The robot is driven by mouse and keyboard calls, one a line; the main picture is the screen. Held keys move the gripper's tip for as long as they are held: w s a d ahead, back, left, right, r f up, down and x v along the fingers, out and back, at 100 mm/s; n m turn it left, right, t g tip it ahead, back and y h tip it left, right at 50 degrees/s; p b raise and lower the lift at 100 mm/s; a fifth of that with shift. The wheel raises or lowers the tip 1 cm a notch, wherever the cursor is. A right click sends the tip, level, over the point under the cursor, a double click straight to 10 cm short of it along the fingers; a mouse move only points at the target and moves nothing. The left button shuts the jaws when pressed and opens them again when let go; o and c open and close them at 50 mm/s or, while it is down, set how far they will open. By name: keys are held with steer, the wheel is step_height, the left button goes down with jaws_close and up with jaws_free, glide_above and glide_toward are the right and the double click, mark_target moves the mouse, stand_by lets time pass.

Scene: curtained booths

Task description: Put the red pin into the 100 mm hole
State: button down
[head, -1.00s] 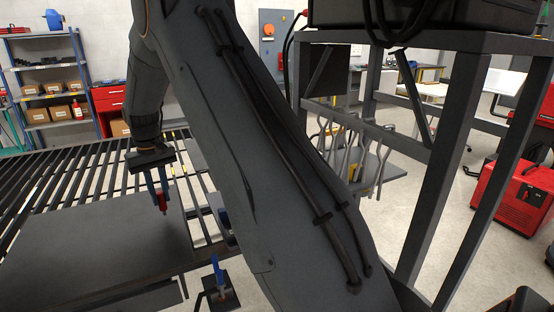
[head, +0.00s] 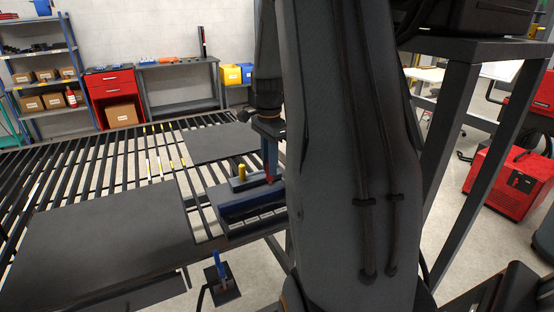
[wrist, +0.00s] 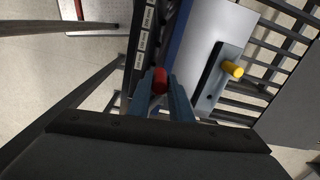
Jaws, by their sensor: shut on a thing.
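My gripper (head: 270,170) is shut on the red pin (wrist: 160,80), which shows between the blue fingers in the wrist view. In the head view the pin hangs low at the fingertips, over or beside the right part of a blue and grey fixture (head: 238,207). In the wrist view the fixture has a dark strip with white labels (wrist: 143,40), too small to read surely. I cannot tell which hole is the 100 mm one, nor whether the pin touches the fixture. A yellow pin (wrist: 232,69) stands upright in a dark bar on the fixture's pale plate; it also shows in the head view (head: 242,172).
The fixture stands on a slatted table (head: 95,180) with a dark plate (head: 100,245) at the left and another (head: 220,143) behind. A blue-handled clamp (head: 221,268) is at the table's front. My arm hides the fixture's right end. A red machine (head: 512,185) stands on the right floor.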

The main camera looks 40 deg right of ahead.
steer(key=shift+s+d+r+m, duration=0.2)
steer(key=shift+s+d+m, duration=0.35)
steer(key=shift+s+m, duration=0.25)
steer(key=shift+a, duration=0.1)
step_height(320, 180, down, 6)
steer(key=shift+r+b, duration=0.1)
steer(key=shift+b, duration=1.05)
steer(key=shift+p, duration=0.6)
stand_by(0.8)
steer(key=shift+f+b, duration=0.7)
steer(key=shift+f, duration=0.85)
steer(key=shift+r, duration=0.1)
steer(key=shift+r+p, duration=0.95)
steer(key=shift+r, duration=0.2)
